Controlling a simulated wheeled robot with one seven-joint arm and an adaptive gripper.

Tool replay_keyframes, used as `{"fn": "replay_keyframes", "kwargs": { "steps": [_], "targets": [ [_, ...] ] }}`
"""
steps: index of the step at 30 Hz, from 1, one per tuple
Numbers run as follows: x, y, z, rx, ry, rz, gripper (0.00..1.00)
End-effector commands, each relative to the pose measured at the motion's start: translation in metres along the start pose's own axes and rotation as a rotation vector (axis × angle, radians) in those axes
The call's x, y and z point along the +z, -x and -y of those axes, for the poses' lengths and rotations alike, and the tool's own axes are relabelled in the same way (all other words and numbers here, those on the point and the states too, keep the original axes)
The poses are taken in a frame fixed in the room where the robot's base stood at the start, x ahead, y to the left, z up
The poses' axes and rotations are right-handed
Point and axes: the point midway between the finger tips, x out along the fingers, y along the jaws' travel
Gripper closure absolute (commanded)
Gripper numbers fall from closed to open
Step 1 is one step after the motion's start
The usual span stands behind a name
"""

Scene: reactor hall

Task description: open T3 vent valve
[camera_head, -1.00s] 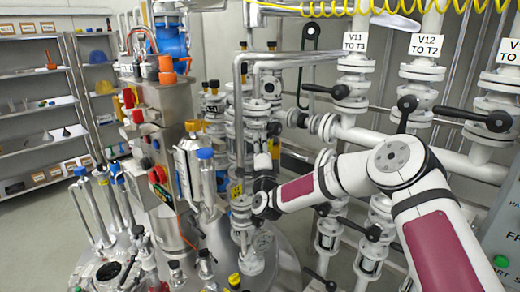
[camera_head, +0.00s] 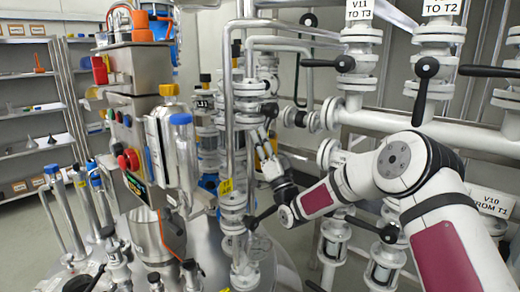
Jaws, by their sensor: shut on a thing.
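My gripper (camera_head: 264,137) is in the middle of the view, pointing up and away among the upright pipes. Its pale fingers are close together at a small dark valve handle (camera_head: 270,111), and it appears shut on it. The contact is small, so the exact hold is hard to make out. The handle belongs to a steel valve on the pipework (camera_head: 249,88) above the round tank lid (camera_head: 215,240). No readable label in view names the T3 vent valve. A yellow tag (camera_head: 226,186) sits on the pipe to the left of my wrist.
A steel control box with a red button (camera_head: 129,160) stands at left. Flanged valves labelled V11 to T3 (camera_head: 359,10) and to T2 (camera_head: 439,7) line the right, with black levers jutting out. Shelves (camera_head: 35,100) stand at far left, beside open floor.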

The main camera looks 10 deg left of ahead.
Motion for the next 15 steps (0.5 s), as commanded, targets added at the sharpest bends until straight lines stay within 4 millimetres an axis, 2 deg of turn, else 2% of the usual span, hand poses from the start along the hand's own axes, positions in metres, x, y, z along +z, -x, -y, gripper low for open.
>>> {"fn": "replay_keyframes", "kwargs": {
  "steps": [1,15],
  "targets": [
    [0.002,0.005,-0.012,-0.014,0.028,0.006,1.0],
    [-0.005,0.005,-0.033,-0.213,0.228,0.061,1.0]
  ]
}}
